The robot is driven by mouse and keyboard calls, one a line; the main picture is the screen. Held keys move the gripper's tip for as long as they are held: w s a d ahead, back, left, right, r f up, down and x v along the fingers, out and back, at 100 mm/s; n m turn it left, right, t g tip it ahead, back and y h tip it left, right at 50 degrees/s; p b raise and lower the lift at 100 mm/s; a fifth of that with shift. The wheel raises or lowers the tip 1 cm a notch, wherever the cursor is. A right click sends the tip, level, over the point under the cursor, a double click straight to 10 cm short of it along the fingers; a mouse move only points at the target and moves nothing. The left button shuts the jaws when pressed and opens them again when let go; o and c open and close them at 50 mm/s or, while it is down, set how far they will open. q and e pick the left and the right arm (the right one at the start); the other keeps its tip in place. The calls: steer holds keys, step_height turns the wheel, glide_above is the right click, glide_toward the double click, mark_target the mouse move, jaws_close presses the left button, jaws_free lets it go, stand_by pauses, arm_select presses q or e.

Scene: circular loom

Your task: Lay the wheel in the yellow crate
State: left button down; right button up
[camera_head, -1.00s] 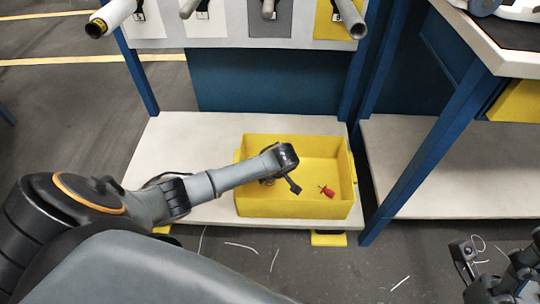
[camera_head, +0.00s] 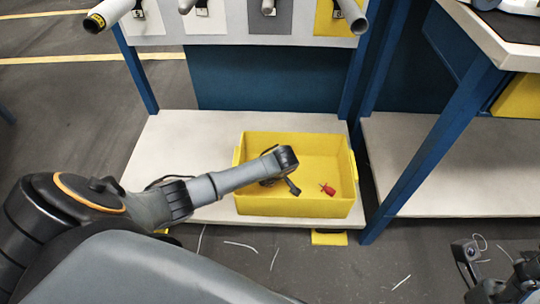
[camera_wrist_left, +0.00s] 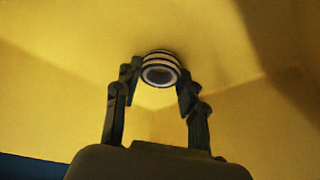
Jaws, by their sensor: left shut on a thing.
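The yellow crate (camera_head: 295,207) sits on the low pale shelf. My left arm reaches in from the left, and my left gripper (camera_head: 279,184) is inside the crate's opening, toward its left half. In the left wrist view the left gripper (camera_wrist_left: 158,82) is shut on the wheel (camera_wrist_left: 160,69), a small ring with dark and light bands and a grey centre. Yellow crate surfaces (camera_wrist_left: 75,50) surround it there. I cannot tell whether the wheel touches the floor. In the head view the wheel is hidden by the gripper. Part of my right gripper (camera_head: 522,272) shows at the lower right, its fingers unclear.
A small red object (camera_head: 327,188) lies on the crate floor, right of my left gripper. The low shelf (camera_head: 185,130) has bare room left of the crate. A blue post (camera_head: 420,155) stands to the right. Grey pegs (camera_head: 352,14) stick out from a panel above.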

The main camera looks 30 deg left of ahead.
arm_select(q)
steer(key=c, duration=0.7)
jaws_free()
steer(key=v, duration=1.2)
steer(key=shift+d, duration=0.1)
